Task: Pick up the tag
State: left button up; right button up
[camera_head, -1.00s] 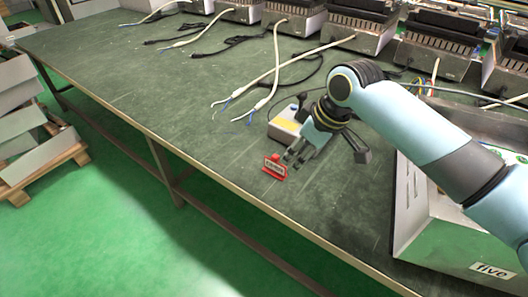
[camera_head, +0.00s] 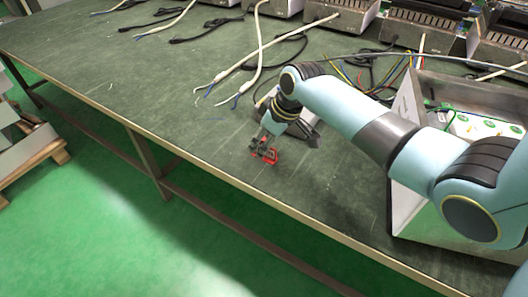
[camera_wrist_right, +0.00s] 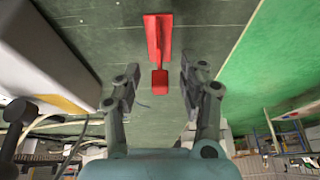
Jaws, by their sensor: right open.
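In the right wrist view my right gripper (camera_wrist_right: 156,85) is open, one finger on each side of the line to the tag, with nothing held. My left gripper is not in view.
A metal box (camera_head: 405,180) with an open top stands to the right of my right gripper. White cables (camera_head: 245,65) with bare coloured ends lie behind. Several heater units (camera_head: 350,14) line the back. The table's left part is mostly clear.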

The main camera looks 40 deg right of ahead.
grip_shut()
dwell(0.5)
